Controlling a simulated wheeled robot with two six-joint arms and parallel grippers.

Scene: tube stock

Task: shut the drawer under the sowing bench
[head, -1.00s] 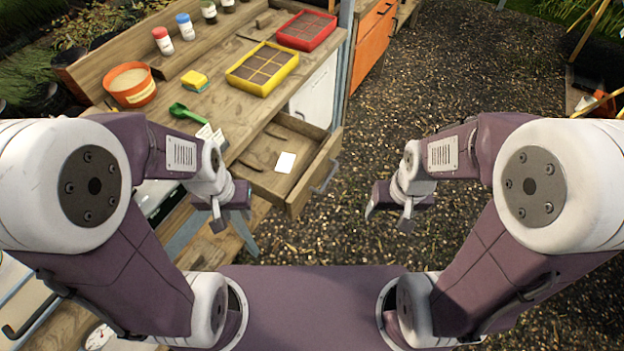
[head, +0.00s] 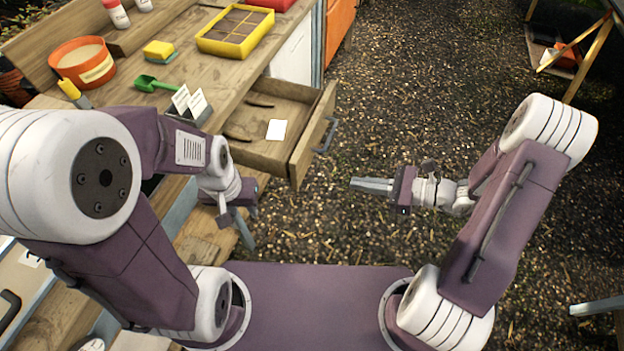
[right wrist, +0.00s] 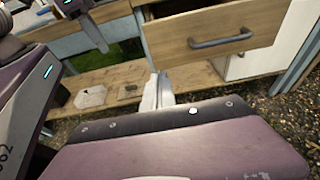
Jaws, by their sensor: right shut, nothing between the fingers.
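The wooden drawer (head: 308,143) under the sowing bench (head: 205,82) is pulled out, with its inside open to view. Its grey bar handle (head: 327,134) faces right in the head view. In the right wrist view the drawer front (right wrist: 175,42) and handle (right wrist: 221,41) are at the top. My right gripper (head: 354,184) is shut and empty, its fingers pointing left, to the right of the drawer and apart from it; its fingers also show in the right wrist view (right wrist: 156,94). My left gripper (head: 228,214) hangs beside the bench, left of the drawer; its finger opening is unclear.
A white card (head: 276,130) and dark tools lie in the drawer. The bench top holds an orange pot (head: 84,68), a green scoop (head: 152,84), a yellow tray (head: 236,32) and a label holder (head: 190,107). Gravel right of the drawer is clear.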

